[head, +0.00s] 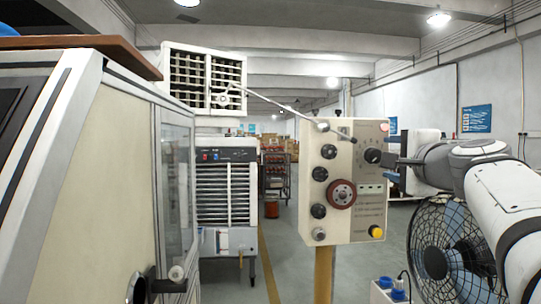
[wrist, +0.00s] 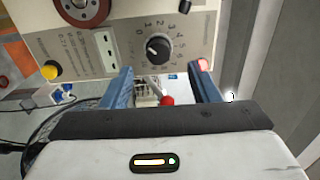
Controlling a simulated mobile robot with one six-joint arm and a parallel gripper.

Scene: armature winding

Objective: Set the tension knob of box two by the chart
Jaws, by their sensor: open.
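A beige control box (head: 345,200) stands on a yellow post in the head view. A black tension knob (head: 373,156) sits on its right part. In the wrist view the same knob (wrist: 158,48) has a ring of numbers around it and a white mark on its left side; the exact reading is too small to tell. Printed lines of a chart (head: 370,210) are below the knob, also in the wrist view (wrist: 68,45). My gripper (head: 393,160) is just right of the knob. In the wrist view my gripper (wrist: 160,82) is open, fingers spread, with the knob beyond the fingertips.
The box also carries a red-brown handwheel (head: 342,194), several other black knobs, a yellow button (head: 376,232) and a red lamp (head: 385,127). A caged fan (head: 435,258) stands below my arm. A beige machine (head: 105,170) fills the left.

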